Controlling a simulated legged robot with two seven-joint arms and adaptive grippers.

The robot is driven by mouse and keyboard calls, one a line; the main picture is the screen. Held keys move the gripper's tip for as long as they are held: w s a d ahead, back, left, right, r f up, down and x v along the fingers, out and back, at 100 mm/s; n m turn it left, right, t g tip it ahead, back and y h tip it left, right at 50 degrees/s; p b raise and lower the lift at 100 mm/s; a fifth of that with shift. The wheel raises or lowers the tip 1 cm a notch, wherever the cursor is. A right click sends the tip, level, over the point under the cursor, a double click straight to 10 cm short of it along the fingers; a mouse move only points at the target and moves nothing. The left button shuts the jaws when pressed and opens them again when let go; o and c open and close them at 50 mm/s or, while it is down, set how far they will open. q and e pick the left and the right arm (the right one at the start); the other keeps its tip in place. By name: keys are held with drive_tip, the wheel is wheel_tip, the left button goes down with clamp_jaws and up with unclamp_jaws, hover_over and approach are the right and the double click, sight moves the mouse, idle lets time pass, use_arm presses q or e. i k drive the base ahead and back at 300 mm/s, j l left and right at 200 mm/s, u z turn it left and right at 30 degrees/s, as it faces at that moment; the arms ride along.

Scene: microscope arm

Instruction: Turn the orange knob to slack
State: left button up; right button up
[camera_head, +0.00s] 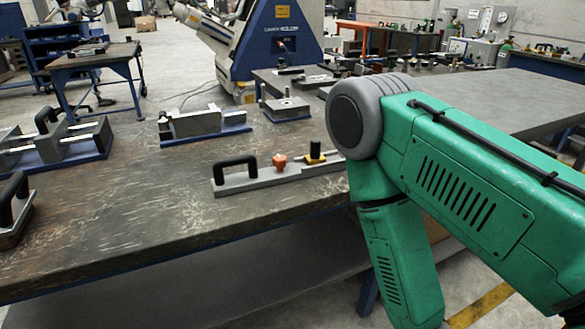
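The orange knob (280,160) sits on a grey metal fixture (262,182) on the workbench, near the middle of the view. A black handle (235,170) stands on the fixture's left end. A black and yellow part (316,152) stands to the right of the knob. My green right arm fills the right side, its elbow over the bench's right part and its lower link hanging down in front of the bench edge. It hides the fixture's right end. Neither gripper is in view. The knob's setting cannot be told.
The worn workbench (120,215) has free room left of and in front of the fixture. Other fixtures stand on blue bases at the back (205,124) and left (55,148). A black-handled block (14,210) is at the left edge. Another grey table (470,95) lies behind my arm.

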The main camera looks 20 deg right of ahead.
sight(280, 161)
drive_tip(key=i+l+z, duration=0.1)
drive_tip(key=l, duration=0.35)
drive_tip(key=i+l+z, duration=0.1)
drive_tip(key=l, duration=0.35)
drive_tip(key=i+l, duration=0.1)
drive_tip(key=l, duration=0.3)
drive_tip(key=i+l+z, duration=0.15)
drive_tip(key=l, duration=0.3)
drive_tip(key=i+l+z, duration=0.1)
drive_tip(key=l, duration=0.3)
